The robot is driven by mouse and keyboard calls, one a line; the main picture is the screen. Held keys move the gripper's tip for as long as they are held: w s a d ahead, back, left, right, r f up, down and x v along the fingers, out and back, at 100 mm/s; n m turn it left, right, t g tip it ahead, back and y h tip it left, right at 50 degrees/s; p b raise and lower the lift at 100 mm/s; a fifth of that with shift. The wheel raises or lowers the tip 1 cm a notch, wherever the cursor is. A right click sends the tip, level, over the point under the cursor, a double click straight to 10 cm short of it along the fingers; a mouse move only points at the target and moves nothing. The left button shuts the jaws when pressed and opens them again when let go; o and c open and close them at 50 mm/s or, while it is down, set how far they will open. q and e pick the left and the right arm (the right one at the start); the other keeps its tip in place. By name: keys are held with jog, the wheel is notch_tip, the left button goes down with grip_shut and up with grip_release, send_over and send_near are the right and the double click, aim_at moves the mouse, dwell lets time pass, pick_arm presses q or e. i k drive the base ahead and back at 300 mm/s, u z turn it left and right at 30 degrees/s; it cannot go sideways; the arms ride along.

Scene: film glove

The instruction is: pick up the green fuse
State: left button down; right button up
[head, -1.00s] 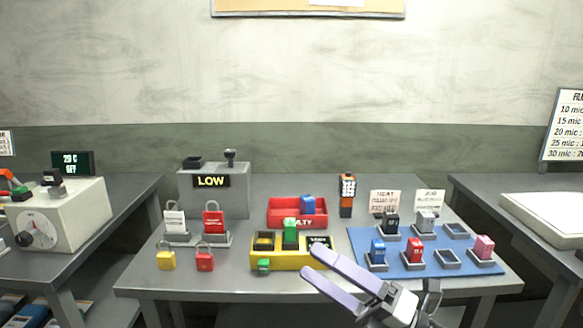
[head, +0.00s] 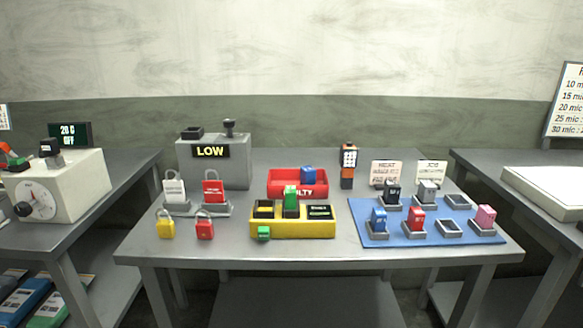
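A green fuse (head: 291,202) stands upright in the middle of the yellow tray (head: 292,229) on the centre table, taller than the tray's walls. A smaller green block (head: 263,233) is at the front left of the same tray; I cannot tell whether it is fixed to it. Neither of my grippers is in view.
A red tray (head: 284,189) with a blue block (head: 308,174) is behind the yellow tray. A blue mat (head: 400,239) with several coloured fuses in holders lies to the right. Yellow (head: 166,226) and red (head: 205,228) padlocks are left. The table's front strip is clear.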

aim_at(290, 191)
jog(key=z, duration=1.25)
jog(key=i, duration=0.35)
jog(key=u, duration=1.25)
